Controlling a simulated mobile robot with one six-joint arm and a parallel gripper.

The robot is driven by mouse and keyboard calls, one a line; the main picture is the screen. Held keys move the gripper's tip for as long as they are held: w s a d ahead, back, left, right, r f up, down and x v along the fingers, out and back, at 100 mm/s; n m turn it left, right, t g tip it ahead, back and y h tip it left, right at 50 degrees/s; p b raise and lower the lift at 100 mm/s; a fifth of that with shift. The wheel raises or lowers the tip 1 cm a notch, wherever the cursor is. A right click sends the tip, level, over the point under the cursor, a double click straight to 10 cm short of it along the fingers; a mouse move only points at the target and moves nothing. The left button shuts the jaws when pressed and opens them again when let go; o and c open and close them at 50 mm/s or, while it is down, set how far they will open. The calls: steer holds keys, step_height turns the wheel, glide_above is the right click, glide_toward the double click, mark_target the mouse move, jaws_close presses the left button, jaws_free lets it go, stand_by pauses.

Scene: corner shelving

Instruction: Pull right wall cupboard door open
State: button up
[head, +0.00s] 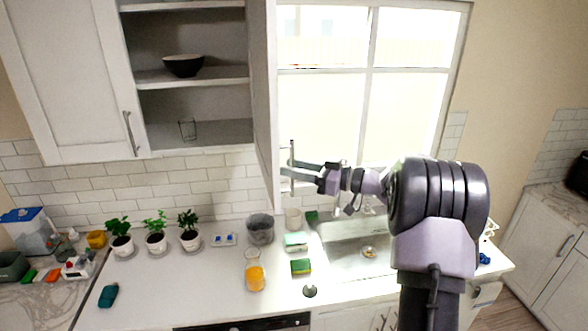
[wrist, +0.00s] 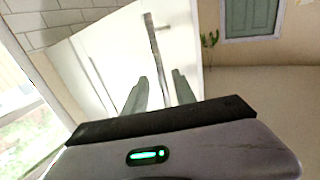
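The right wall cupboard door (head: 262,95) is white and stands swung out from the cupboard, seen nearly edge-on in the head view. Its metal bar handle (head: 291,152) is near the door's lower free edge. In the wrist view the door's white face (wrist: 105,60) and the handle (wrist: 152,40) show ahead of the fingers. My gripper (head: 283,172) is at the handle's lower part, with its fingers apart. In the wrist view my gripper (wrist: 160,76) has a clear gap, with the handle's lower end roughly in line with it. I cannot tell whether the fingers touch the handle.
The open cupboard shelves (head: 195,75) hold a dark bowl (head: 183,66) and a glass (head: 187,130). The left cupboard door (head: 75,80) is shut. A window (head: 365,85) is right of the open door. Below are potted plants (head: 155,236), an orange-filled glass (head: 256,279) and a sink (head: 350,255).

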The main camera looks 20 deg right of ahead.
steer(key=shift+s, duration=0.1)
steer(key=b+v, duration=0.2)
steer(key=v, duration=1.5)
steer(key=shift+d+b, duration=0.2)
steer(key=shift+b, duration=0.2)
